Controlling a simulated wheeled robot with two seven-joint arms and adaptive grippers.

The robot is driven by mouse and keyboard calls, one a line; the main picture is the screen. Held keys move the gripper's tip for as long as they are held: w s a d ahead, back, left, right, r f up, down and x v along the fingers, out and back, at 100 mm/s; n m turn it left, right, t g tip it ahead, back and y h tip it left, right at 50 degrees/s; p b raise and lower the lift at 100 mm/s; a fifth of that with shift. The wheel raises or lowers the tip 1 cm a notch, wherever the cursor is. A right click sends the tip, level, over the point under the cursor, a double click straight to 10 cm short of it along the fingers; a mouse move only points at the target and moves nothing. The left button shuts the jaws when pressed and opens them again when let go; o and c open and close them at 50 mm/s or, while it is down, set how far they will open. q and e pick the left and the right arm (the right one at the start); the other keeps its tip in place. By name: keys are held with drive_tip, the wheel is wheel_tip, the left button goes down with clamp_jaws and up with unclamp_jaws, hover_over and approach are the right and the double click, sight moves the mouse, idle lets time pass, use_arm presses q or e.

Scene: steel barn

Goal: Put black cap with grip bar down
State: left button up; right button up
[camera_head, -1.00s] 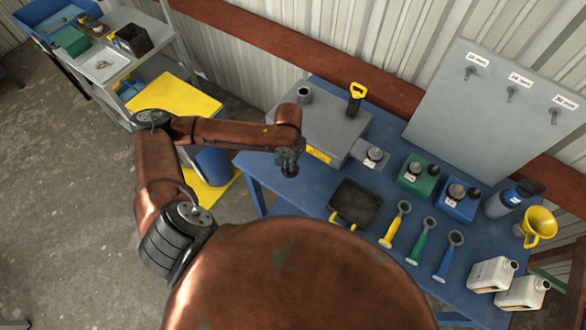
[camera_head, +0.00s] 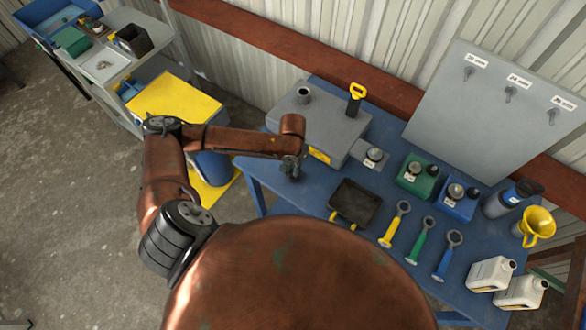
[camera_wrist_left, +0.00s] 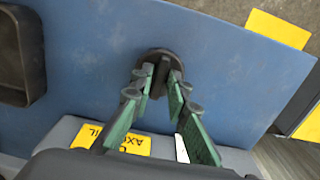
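My left gripper (camera_wrist_left: 161,84) points at the blue table (camera_wrist_left: 90,70). Its green-padded fingers close in on either side of the grip bar of a black cap (camera_wrist_left: 155,53). The cap is at or just above the bare table top; I cannot tell whether it touches. In the head view, the left gripper (camera_head: 291,172) is over the table's left end, in front of the grey case (camera_head: 325,125), and the cap is mostly hidden there. My right gripper is not in view.
A black tray with yellow handles (camera_head: 356,202) lies to the right of the gripper, with yellow (camera_head: 395,224), green (camera_head: 421,240) and blue (camera_head: 448,256) tools beyond it. The table's left edge is close. A yellow-topped stand (camera_head: 178,95) is on the floor at left.

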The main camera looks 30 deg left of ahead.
use_arm(q)
drive_tip(key=shift+o, duration=1.1)
drive_tip(key=shift+r, duration=0.1)
wheel_tip(320, 180, up, 12)
drive_tip(key=shift+d, duration=0.1)
